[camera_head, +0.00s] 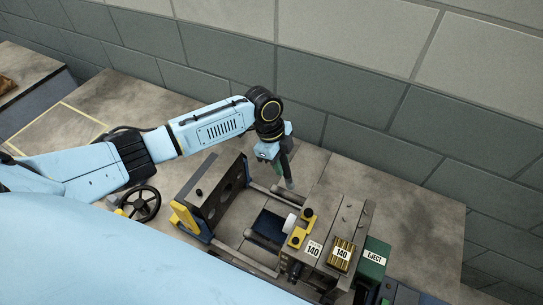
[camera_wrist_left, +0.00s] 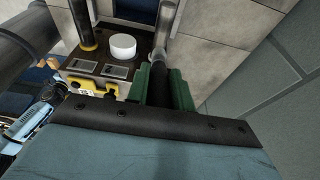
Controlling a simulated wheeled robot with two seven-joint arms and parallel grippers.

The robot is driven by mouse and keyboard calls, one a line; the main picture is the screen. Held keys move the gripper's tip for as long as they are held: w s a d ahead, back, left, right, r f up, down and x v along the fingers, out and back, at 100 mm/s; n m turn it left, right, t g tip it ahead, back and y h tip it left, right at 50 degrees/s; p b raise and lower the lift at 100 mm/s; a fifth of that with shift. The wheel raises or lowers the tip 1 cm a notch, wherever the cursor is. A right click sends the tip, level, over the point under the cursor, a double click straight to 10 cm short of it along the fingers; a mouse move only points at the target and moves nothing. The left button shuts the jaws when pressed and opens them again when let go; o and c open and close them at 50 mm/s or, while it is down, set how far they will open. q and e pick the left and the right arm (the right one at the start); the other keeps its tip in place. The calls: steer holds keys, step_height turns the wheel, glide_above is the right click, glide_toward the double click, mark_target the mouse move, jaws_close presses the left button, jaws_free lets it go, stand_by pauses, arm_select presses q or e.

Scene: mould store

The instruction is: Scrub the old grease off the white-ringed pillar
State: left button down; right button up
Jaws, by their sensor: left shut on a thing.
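My left gripper (camera_head: 280,165) is above the wall-side edge of the open mould, its jaws pointing down. In the left wrist view its green jaws (camera_wrist_left: 160,92) are shut around a dark handle (camera_wrist_left: 160,80). A paler grey end of the tool shows beyond the jaws (camera_wrist_left: 160,42) and in the head view (camera_head: 289,183), close to the mould's bars. A bar (camera_head: 262,191) runs beside it; I cannot tell whether they touch. A yellow-ringed pillar (camera_wrist_left: 87,28) stands on the dark plate (camera_wrist_left: 100,68). No white ring or grease is clear. My right gripper is out of view.
The mould's upright plate (camera_head: 213,193) and handwheel (camera_head: 141,204) stand left. A block marked 140 (camera_head: 341,254) and a green EJECT box (camera_head: 374,258) are at right. A white round piece (camera_head: 292,222) sits mid-mould. The block wall (camera_head: 345,115) is close behind.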

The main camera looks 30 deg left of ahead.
arm_select(q)
steer(key=d+f+b, duration=0.1)
steer(key=d, duration=0.1)
steer(key=d+f+b, duration=0.1)
steer(key=d, duration=0.1)
steer(key=shift+f+b, duration=0.3)
steer(key=shift+f, duration=0.05)
steer(key=a+r+p, duration=0.3)
steer(key=a+p, duration=0.1)
steer(key=a, duration=0.4)
steer(key=shift+a+r, duration=0.35)
steer(key=shift+w, duration=0.1)
